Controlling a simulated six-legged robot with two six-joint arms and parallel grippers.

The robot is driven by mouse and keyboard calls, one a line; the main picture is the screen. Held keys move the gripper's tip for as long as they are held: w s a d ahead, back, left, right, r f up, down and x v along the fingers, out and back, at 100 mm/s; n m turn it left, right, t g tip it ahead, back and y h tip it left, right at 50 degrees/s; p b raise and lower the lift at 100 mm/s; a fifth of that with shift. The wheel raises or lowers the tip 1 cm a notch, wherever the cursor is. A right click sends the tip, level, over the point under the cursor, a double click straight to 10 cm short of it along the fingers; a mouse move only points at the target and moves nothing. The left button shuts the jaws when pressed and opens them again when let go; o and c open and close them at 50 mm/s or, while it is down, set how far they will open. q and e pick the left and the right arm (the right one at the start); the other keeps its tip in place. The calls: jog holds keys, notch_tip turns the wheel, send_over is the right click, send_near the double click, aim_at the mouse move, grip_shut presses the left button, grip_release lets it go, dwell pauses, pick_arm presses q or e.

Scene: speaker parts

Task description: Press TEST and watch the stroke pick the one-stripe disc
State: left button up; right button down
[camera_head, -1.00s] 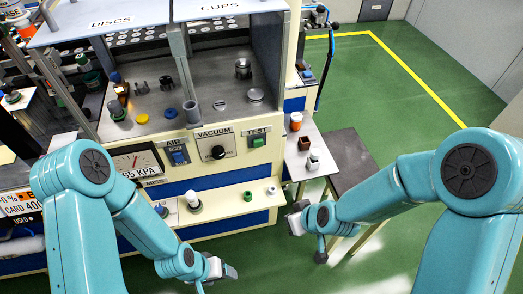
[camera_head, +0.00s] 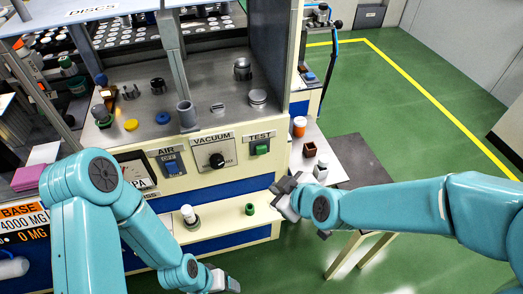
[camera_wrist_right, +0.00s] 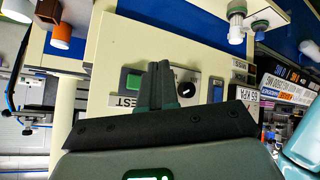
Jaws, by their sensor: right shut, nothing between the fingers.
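The green TEST button (camera_head: 262,149) is on the cream front panel, right of the black VACUUM knob (camera_head: 217,160). In the right wrist view the button (camera_wrist_right: 132,82) shows just left of my fingertips. My right gripper (camera_head: 284,188) is shut and empty, in front of the panel, below and right of the button; I cannot tell its exact distance. My left gripper (camera_head: 224,282) is low at the bottom edge, its jaws unclear. Pale round discs (camera_head: 118,30) lie in rows under the DISCS sign; their stripes are too small to make out. A grey upright tool (camera_head: 187,115) stands above the deck.
A blue AIR switch (camera_head: 172,168) is left of the knob. A side table at right holds an orange-and-white cup (camera_head: 299,126), a brown box (camera_head: 310,149) and a small bottle (camera_head: 320,171).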

aim_at(261, 150)
jog(key=w+a+p, duration=0.1)
jog(key=w+a, duration=0.1)
jog(key=w, duration=0.6)
jog(key=shift+a+p, duration=0.3)
jog(key=shift+p, duration=0.05)
jog(key=shift+w, duration=0.1)
jog(key=shift+w, duration=0.1)
dwell(1.5)
jog(key=shift+w+a, duration=0.15)
jog(key=shift+w, duration=0.15)
